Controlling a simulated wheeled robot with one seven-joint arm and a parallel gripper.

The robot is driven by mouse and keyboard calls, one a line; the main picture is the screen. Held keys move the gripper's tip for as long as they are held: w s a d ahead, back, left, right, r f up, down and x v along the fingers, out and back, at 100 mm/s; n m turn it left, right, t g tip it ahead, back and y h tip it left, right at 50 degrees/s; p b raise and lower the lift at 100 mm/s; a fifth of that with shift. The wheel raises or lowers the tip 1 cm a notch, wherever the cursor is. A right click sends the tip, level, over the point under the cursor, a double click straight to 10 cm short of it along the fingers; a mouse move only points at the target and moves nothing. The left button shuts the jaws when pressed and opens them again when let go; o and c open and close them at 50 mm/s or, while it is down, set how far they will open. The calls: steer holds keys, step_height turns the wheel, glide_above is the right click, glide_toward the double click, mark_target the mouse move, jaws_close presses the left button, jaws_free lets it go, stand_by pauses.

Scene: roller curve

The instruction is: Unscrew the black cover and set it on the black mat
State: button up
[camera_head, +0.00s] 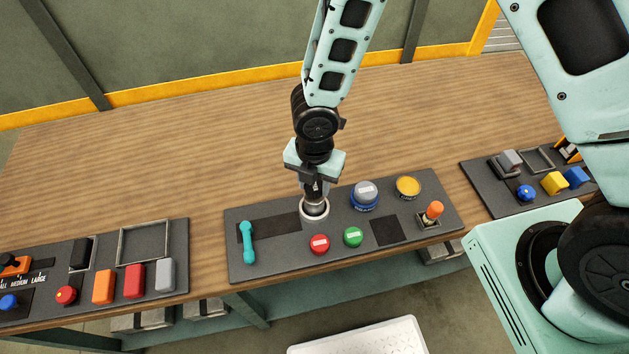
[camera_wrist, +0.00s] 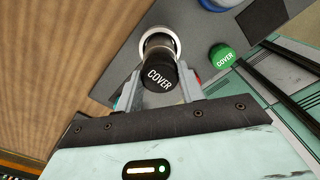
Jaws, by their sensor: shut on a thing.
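The black cover (camera_wrist: 160,78), lettered COVER, stands between the fingers of my gripper (camera_wrist: 163,84) in the wrist view. My gripper is shut on it. The cover's far end meets a pale round ring (camera_wrist: 159,35); I cannot tell whether it is still threaded there. In the head view my gripper (camera_head: 314,192) points down over the same ring (camera_head: 314,210) and mostly hides the cover. Two bare black patches lie on the grey panel: a long one (camera_head: 276,227) left of the ring and a square one (camera_head: 386,231) to the right. I cannot tell which is the mat.
Near the ring stand a red cap (camera_head: 319,244), a green cap (camera_head: 353,237), a blue-and-grey knob (camera_head: 365,195), a yellow disc (camera_head: 408,187) and an orange-topped lever (camera_head: 432,212). A teal handle (camera_head: 248,242) lies by the long patch. Other panels flank this one.

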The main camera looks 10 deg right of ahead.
steer(key=shift+r+p, duration=0.5)
steer(key=shift+r, duration=0.2)
steer(key=shift+r, duration=0.15)
steer(key=shift+r+p, duration=1.5)
